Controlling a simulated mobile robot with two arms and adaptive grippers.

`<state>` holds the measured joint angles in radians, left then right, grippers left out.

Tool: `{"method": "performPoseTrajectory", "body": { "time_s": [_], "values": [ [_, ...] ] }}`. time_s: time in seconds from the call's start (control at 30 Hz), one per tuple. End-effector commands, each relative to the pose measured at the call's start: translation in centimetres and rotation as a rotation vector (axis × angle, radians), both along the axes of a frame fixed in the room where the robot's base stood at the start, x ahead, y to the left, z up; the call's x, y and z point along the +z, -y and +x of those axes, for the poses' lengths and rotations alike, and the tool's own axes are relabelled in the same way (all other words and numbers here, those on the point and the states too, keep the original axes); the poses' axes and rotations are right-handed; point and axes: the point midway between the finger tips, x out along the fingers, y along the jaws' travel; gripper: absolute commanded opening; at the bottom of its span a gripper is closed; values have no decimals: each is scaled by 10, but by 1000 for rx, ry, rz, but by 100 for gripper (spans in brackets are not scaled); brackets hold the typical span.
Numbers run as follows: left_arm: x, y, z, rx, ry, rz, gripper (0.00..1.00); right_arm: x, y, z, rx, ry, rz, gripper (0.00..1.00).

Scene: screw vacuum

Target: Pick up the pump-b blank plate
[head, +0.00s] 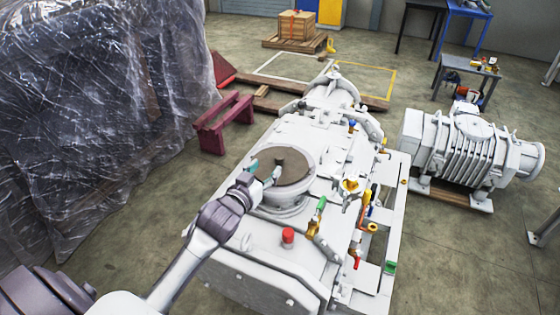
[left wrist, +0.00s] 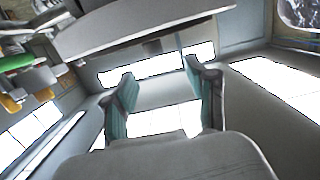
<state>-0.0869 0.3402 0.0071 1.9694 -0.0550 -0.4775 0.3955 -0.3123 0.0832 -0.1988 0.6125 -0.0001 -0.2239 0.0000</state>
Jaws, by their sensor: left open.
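The blank plate (head: 293,170) is a flat brown disc lying on the round white flange (head: 283,209) on top of the large white pump. A small dark spot, perhaps a handle, shows near its far left part. My left gripper (head: 265,169) is at the left edge of the plate, with teal finger pads spread apart. In the left wrist view my left gripper (left wrist: 163,102) is open with nothing between the fingers. A broad grey curved edge (left wrist: 150,28) crosses the top of that view; I cannot tell whether it is plate or flange. Contact is unclear. My right gripper is not seen.
A red knob (head: 288,236) and a green-handled valve (head: 318,214) stand in front of the flange. A plastic-wrapped load (head: 95,110) is at the left. A second white machine (head: 470,145) stands at the right on a wooden pallet.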

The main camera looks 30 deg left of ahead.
Motion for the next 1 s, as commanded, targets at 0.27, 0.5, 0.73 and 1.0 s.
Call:
{"method": "performPoseTrajectory", "body": {
  "time_s": [0.27, 0.5, 0.73, 1.0],
  "values": [
    [-5, -1, 29, 0, -1, -1, 57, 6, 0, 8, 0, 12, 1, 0],
    [-13, 5, 55, 1, -2, -4, 57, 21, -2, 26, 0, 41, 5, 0],
    [-18, 4, 77, 0, 0, -1, 57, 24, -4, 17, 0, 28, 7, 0],
    [-20, 4, 78, 0, 0, -1, 52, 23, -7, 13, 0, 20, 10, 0]
  ]
}}
